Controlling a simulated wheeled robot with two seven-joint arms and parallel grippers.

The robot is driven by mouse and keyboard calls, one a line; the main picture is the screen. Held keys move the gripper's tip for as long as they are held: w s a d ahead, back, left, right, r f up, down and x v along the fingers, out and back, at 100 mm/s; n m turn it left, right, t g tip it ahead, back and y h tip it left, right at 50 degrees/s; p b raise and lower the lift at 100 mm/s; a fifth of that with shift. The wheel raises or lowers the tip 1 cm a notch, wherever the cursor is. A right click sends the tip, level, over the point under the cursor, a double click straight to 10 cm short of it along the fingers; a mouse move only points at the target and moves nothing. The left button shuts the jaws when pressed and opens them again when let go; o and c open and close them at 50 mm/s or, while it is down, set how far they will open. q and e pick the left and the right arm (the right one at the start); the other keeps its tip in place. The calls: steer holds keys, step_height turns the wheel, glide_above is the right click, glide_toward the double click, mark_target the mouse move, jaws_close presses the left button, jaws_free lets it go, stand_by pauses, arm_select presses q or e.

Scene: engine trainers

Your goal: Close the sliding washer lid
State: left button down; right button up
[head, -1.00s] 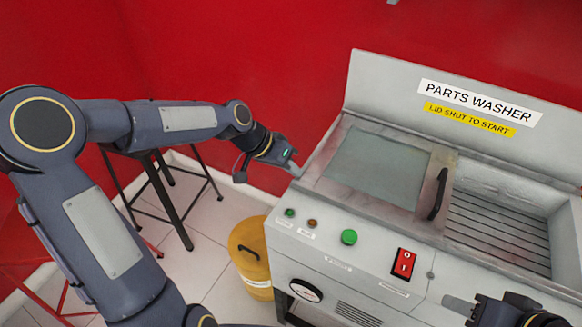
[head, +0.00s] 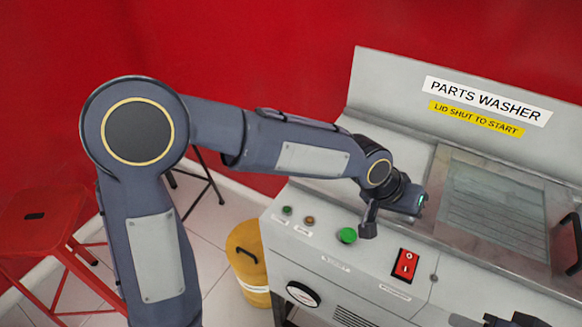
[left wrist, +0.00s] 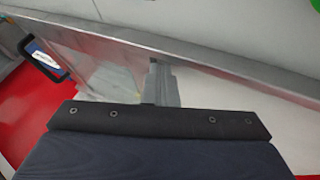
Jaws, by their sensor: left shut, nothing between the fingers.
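The washer lid, a framed glass pane (head: 495,205), lies over the slatted basin at the right of the parts washer (head: 400,262) in the head view. Slats show faintly through the glass. Its dark handle (head: 571,242) is at the right picture edge; the lid's far right end is cut off. My left gripper (head: 423,205) is shut and empty at the lid's left edge; its fingers also show in the left wrist view (left wrist: 161,84), close to the frame. I cannot tell if they touch it. My right gripper (head: 512,321) is mostly cut off at the bottom.
The washer's front panel has a green button (head: 347,235) and a red switch (head: 405,265), just below my left wrist. A yellow bin (head: 247,262) and a red stool (head: 45,225) stand on the floor to the left. The washer top left of the lid is bare.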

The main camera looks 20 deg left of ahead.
mark_target(437, 229)
arm_select(q)
steer(key=d, duration=0.2)
steer(key=s+d, duration=0.1)
steer(key=d, duration=0.2)
steer(key=shift+s+d, duration=0.1)
steer(key=shift+d, duration=0.1)
steer(key=shift+r, duration=0.1)
